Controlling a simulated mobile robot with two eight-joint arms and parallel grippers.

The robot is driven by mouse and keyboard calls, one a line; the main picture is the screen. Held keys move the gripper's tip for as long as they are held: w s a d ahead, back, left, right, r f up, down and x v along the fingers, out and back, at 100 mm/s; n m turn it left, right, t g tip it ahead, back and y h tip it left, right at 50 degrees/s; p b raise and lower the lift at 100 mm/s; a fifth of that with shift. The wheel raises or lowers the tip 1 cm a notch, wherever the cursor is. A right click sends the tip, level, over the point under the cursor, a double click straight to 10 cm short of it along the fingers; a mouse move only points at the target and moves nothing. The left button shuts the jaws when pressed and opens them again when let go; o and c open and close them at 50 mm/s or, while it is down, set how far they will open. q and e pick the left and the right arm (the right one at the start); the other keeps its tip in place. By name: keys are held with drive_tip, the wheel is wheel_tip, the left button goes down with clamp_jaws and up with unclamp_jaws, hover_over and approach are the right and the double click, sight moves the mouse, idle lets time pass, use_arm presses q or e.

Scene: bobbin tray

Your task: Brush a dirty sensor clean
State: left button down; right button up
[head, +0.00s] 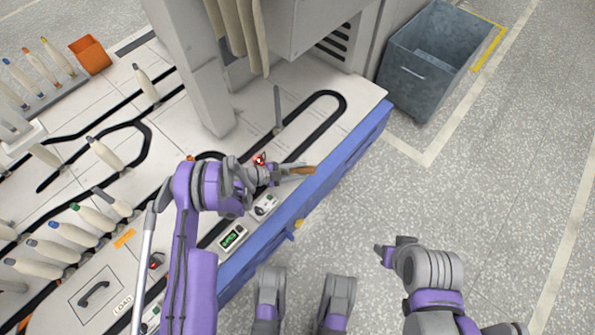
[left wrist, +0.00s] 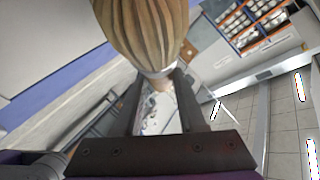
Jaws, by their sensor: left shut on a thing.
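My left gripper (head: 282,174) is over the machine's table near its blue front edge. It is shut on a brush (head: 302,170), whose brown end points right in the head view. In the left wrist view the brush (left wrist: 145,30) is a large tan, ribbed shape with a pale band below it, between the dark fingers of my left gripper (left wrist: 158,80). A small thing with a red light (head: 260,159), perhaps the sensor, is just behind my left wrist and partly hidden. Dirt on it cannot be made out. My right gripper (head: 384,256) is over the floor, away from the table.
A black looped track (head: 335,98) runs along the table. A grey bin (head: 425,70) stands on the floor behind; the right floor is clear.

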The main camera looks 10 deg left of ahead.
use_arm(q)
drive_tip(key=shift+s+d, duration=0.55)
drive_tip(key=shift+d, duration=0.3)
drive_tip(key=shift+s+d, duration=0.6)
drive_tip(key=shift+d, duration=0.2)
drive_tip(key=shift+s+d, duration=0.55)
drive_tip(key=shift+d, duration=0.3)
drive_tip(key=shift+s+d, duration=0.4)
drive_tip(key=shift+d, duration=0.25)
drive_tip(key=shift+s+d, duration=0.4)
drive_tip(key=shift+d, duration=0.2)
